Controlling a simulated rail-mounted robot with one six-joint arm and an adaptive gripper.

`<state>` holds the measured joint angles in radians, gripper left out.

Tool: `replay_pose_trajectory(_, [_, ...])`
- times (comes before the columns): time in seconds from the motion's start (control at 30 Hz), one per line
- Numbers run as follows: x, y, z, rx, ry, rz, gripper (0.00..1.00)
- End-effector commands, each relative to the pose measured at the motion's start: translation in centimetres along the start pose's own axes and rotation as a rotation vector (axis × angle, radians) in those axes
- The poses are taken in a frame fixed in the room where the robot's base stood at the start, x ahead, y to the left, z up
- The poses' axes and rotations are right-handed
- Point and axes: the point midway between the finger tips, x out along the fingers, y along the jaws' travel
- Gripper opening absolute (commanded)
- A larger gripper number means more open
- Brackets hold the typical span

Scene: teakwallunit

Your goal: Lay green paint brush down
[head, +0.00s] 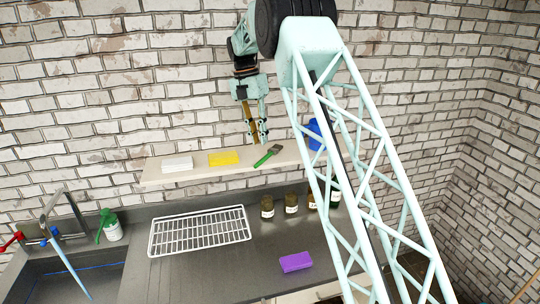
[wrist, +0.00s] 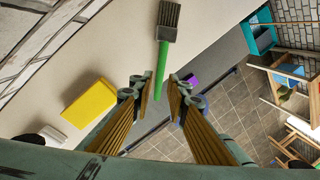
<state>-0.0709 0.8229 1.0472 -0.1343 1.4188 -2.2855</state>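The green paint brush (head: 268,155) lies flat on the wall shelf (head: 205,171), with its grey head pointing up and right in the head view. In the wrist view the brush (wrist: 162,58) has its bristles at the top and its green handle running down to the gap between my fingertips. My gripper (head: 257,139) is above the shelf, pointing down, close to the handle end. In the wrist view my gripper (wrist: 161,90) is open, with a clear gap between its fingers and nothing clamped. Whether a finger touches the handle cannot be told.
On the shelf, a yellow block (head: 223,158) and a white block (head: 177,163) lie left of the brush, and a blue container (head: 316,135) stands right. Below are several jars (head: 291,203), a wire rack (head: 200,232), a purple block (head: 296,262) and the sink (head: 75,275).

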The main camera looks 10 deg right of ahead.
Motion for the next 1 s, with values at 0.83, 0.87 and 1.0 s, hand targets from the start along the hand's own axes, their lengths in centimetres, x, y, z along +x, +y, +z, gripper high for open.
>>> replay_pose_trajectory(0.83, [3.0,-0.1,0.0,0.0,0.0,-0.001,0.15])
replay_pose_trajectory(0.87, [3.2,-0.1,0.0,0.0,0.0,0.0,0.15])
replay_pose_trajectory(1.0, [4.5,-0.2,-0.1,0.0,0.001,-0.001,0.15])
